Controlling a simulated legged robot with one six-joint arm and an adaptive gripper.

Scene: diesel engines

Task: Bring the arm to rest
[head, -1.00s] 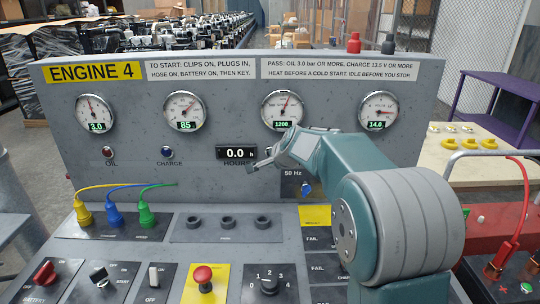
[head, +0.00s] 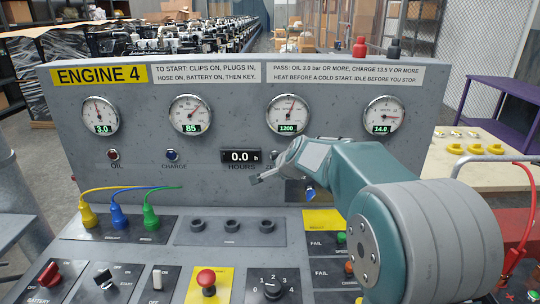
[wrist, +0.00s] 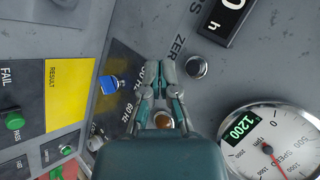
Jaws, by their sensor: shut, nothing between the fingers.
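My arm (head: 360,165) reaches in from the right in front of the ENGINE 4 panel, with a teal link and a large grey joint housing. My gripper (head: 257,179) is at its left end, just below the hour counter. In the wrist view my gripper (wrist: 161,68) has its fingertips together, with nothing between them. It is in front of the panel between the blue 50/60 Hz switch and a round button. I cannot tell how far the fingertips are from the panel.
The hour counter (head: 240,156) reads 0.0. The speed gauge (head: 288,114) shows 1200. A blue switch (wrist: 113,85) is close beside my gripper. Yellow, blue and green plugs (head: 118,215) sit at left. A red mushroom button (head: 206,278) stands on the lower console.

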